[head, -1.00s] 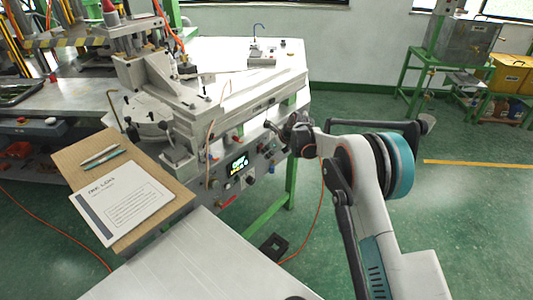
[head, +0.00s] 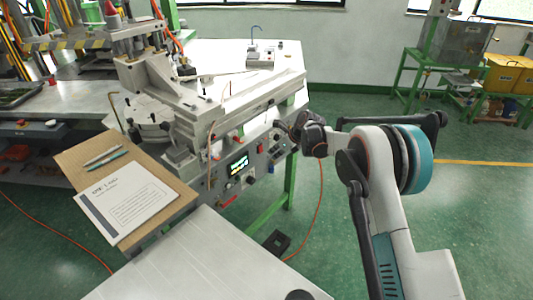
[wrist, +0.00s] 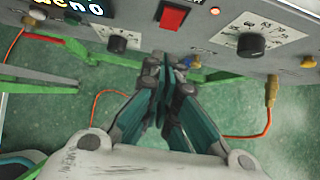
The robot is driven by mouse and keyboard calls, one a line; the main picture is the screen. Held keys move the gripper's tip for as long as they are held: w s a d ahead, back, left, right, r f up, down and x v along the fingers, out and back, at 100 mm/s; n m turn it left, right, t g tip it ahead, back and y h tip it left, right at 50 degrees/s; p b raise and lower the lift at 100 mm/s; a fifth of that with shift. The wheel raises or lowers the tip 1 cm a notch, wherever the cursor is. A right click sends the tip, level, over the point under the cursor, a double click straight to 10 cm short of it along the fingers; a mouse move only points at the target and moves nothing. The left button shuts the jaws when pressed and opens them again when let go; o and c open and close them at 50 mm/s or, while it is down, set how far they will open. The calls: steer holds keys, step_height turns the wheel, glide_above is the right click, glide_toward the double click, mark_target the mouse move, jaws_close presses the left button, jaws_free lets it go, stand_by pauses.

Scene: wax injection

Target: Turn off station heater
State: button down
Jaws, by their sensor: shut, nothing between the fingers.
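The station's grey front control panel (head: 225,183) carries a lit display (head: 238,166), which shows cut off at the upper left of the wrist view (wrist: 75,8). In the wrist view a red rocker switch (wrist: 172,16) sits at the top of the panel. A black knob (wrist: 117,43) is left of it, and another black knob (wrist: 250,45) on a printed label is to the right. My gripper (wrist: 165,72) is shut and empty, its tips just below the panel's lower edge in that view. In the head view my gripper (head: 291,124) is at the panel's right end. I cannot tell the switch's position.
A wooden board (head: 75,160) with a paper sheet (head: 125,210) and pens lies left. A green table leg (head: 290,185) stands below. Floor to the right is open.

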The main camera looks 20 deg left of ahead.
steer(key=p+v, duration=0.3)
steer(key=v, duration=0.6)
steer(key=shift+r, duration=0.4)
